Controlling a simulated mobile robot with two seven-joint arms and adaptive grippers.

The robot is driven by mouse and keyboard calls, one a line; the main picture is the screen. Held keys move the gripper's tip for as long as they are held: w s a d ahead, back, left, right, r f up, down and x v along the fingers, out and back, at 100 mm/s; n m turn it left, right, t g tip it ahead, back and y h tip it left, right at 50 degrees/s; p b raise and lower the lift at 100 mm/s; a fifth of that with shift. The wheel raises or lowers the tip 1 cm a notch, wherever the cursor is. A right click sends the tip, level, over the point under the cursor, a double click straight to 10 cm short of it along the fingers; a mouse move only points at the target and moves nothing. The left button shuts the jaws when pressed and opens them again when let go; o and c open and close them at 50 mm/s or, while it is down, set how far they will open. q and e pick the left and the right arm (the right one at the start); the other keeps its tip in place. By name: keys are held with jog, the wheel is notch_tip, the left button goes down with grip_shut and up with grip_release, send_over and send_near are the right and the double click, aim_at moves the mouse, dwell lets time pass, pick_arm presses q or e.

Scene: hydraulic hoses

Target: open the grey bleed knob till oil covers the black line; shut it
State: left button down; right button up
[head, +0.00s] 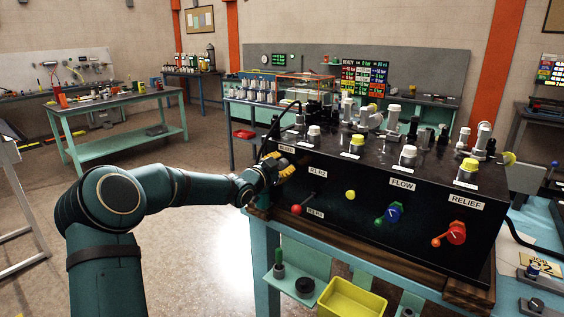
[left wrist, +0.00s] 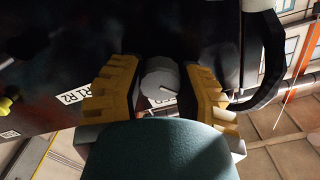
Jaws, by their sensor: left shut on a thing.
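The grey bleed knob (left wrist: 160,78) shows in the left wrist view between the two yellow fingers of my left gripper (left wrist: 162,88). A pale mark runs across its face. The fingers are shut on the knob's sides. In the head view my left gripper (head: 281,168) is at the left end of the black manifold block's front (head: 345,170), just under the BLEED label (head: 287,149), and it hides the knob. I cannot make out the oil or a black line in either view. My right gripper is not in view.
The block's front also carries a red lever (head: 297,209), a yellow knob (head: 350,195), a blue flow knob (head: 394,212) and a red relief knob (head: 456,232). A black hose (left wrist: 270,65) curves close beside the gripper. A yellow bin (head: 352,298) sits below the block.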

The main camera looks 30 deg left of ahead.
pick_arm(q)
jog(key=n+p, duration=0.2)
jog(key=shift+r+n, duration=0.4)
jog(key=n+p, duration=0.2)
jog(key=n, duration=0.1)
jog(key=shift+w+n+p, duration=0.1)
jog(key=shift+n+p, duration=0.6)
jog(key=shift+n, duration=0.7)
jog(key=shift+a, duration=0.1)
jog(key=c, duration=0.5)
grip_release()
jog(key=shift+f, duration=0.2)
jog(key=shift+f, duration=0.1)
